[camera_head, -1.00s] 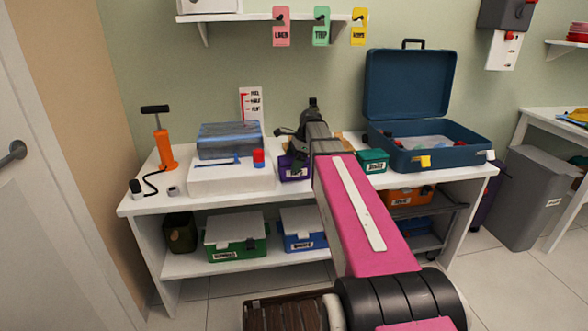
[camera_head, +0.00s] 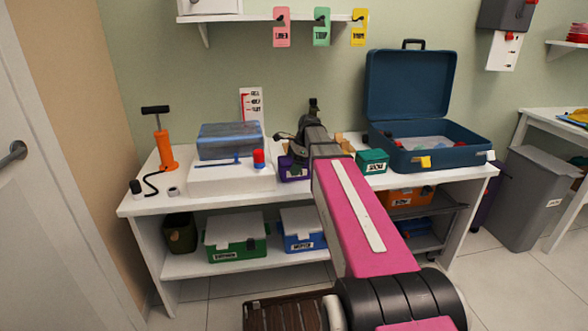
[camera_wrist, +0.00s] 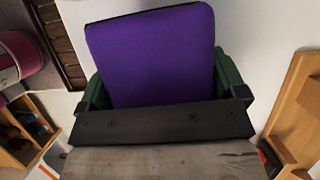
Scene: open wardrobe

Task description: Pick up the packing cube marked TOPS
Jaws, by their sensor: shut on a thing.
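A purple packing cube (camera_head: 293,170) stands on the white bench top, left of the middle, with a pale label on its front that is too small to read surely. In the wrist view the same purple cube (camera_wrist: 150,55) fills the space between the two green-padded fingers. My gripper (camera_wrist: 165,85) is shut on it, one finger on each side. In the head view my gripper (camera_head: 296,150) is above and behind the cube's front, and my arm hides part of its right side. I cannot tell whether the cube touches the bench.
A green cube (camera_head: 372,161) stands to the right, beside the open blue suitcase (camera_head: 425,145). A white box with a clear blue-tinted case (camera_head: 230,141) and an orange pump (camera_head: 164,145) are at left. Labelled boxes, green (camera_head: 236,245) and blue (camera_head: 303,233), are on the lower shelf.

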